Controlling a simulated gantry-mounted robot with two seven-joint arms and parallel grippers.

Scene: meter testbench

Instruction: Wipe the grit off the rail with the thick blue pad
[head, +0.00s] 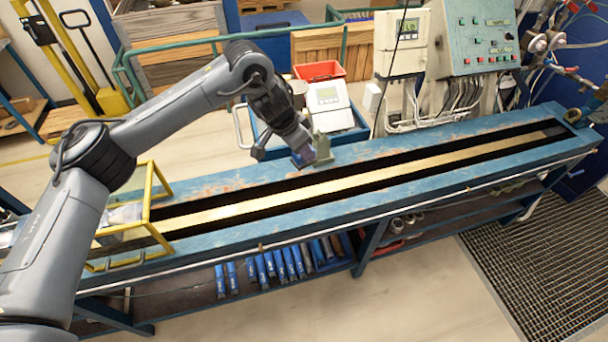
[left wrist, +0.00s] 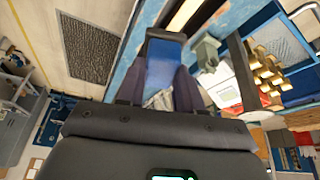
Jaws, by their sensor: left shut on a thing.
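The rail (head: 340,183) is a long brass-coloured strip in a dark slot along the blue bench; part of it also shows in the left wrist view (left wrist: 184,14). I cannot make out separate grit on it. My left gripper (head: 304,156) is over the far edge of the bench, behind the rail. It is shut on the thick blue pad (left wrist: 163,66), which sits between both fingers in the left wrist view. In the head view the pad is small and mostly hidden by the fingers. My right gripper is not in view.
A grey-green block (head: 321,147) stands on the bench's far edge, close beside my left gripper. A yellow frame (head: 152,200) straddles the rail's left end. Behind the bench are a blue tray with a white meter (head: 330,105) and a red bin (head: 319,70). The rail's middle and right are clear.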

